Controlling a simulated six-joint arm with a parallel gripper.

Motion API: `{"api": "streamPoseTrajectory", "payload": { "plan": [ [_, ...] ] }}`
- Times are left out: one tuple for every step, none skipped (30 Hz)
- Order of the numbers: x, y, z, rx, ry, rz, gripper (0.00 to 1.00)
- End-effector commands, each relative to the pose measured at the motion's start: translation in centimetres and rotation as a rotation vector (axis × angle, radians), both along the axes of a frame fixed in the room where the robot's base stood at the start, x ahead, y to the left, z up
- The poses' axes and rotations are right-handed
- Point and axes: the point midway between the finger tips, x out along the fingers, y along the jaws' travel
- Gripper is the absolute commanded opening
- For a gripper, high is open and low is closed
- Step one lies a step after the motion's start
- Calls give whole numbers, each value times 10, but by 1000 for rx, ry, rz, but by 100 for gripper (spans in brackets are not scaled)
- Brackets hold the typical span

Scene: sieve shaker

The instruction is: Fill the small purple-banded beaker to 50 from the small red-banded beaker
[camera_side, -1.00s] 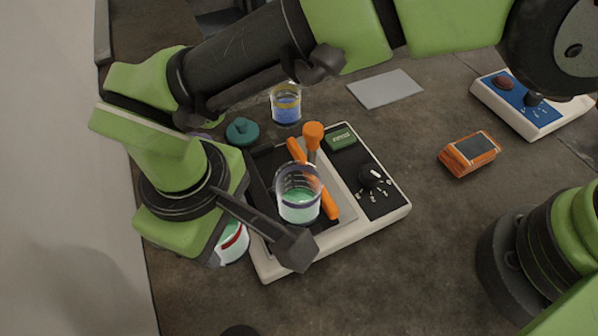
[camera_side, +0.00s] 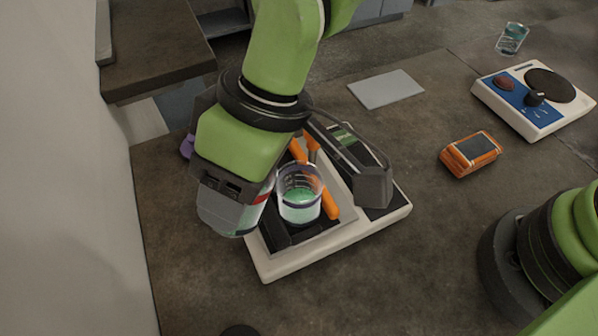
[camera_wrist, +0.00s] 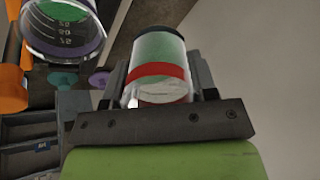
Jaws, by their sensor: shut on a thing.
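The small purple-banded beaker (camera_side: 299,204) stands upright on the shaker (camera_side: 335,246) and holds green liquid. It also shows at the top left of the wrist view (camera_wrist: 62,30). My gripper (camera_wrist: 160,88) is shut on the small red-banded beaker (camera_wrist: 157,72), which holds green liquid. In the side view the red-banded beaker (camera_side: 228,215) is tilted, left of the purple-banded beaker and partly hidden by my gripper. I see no stream between them. The exact level against the marks is too small to read.
Orange clamp parts (camera_side: 330,204) stand close to the purple-banded beaker. An orange device (camera_side: 470,153), a blue-and-white plate device (camera_side: 533,100), a grey pad (camera_side: 385,88) and another beaker (camera_side: 512,38) are farther right.

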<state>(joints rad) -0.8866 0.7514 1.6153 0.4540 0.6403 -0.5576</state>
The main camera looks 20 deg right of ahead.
Motion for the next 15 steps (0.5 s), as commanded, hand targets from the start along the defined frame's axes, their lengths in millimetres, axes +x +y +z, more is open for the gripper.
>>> {"api": "streamPoseTrajectory", "payload": {
  "plan": [
    [1, -3, 4, 23, 6, -5, 26],
    [1, -4, 6, 38, 8, -4, 26],
    [1, -6, 9, 58, 9, -5, 26],
    [2, -7, 11, 73, 10, -6, 26],
    [1, -9, 11, 85, 14, -5, 26],
    [1, -10, 11, 103, 19, -4, 26],
    [1, -11, 12, 116, 20, -4, 26],
    [2, -13, 12, 129, 21, -4, 26],
    [2, -15, 13, 148, 22, -7, 26],
    [2, -17, 14, 166, 26, -6, 26],
    [2, -18, 14, 184, 30, -6, 26],
    [2, -18, 15, 191, 29, -3, 26],
    [2, -18, 15, 195, 28, 0, 26],
    [2, -18, 15, 195, 28, 1, 26],
    [2, -18, 15, 198, 28, 0, 26]
  ]
}}
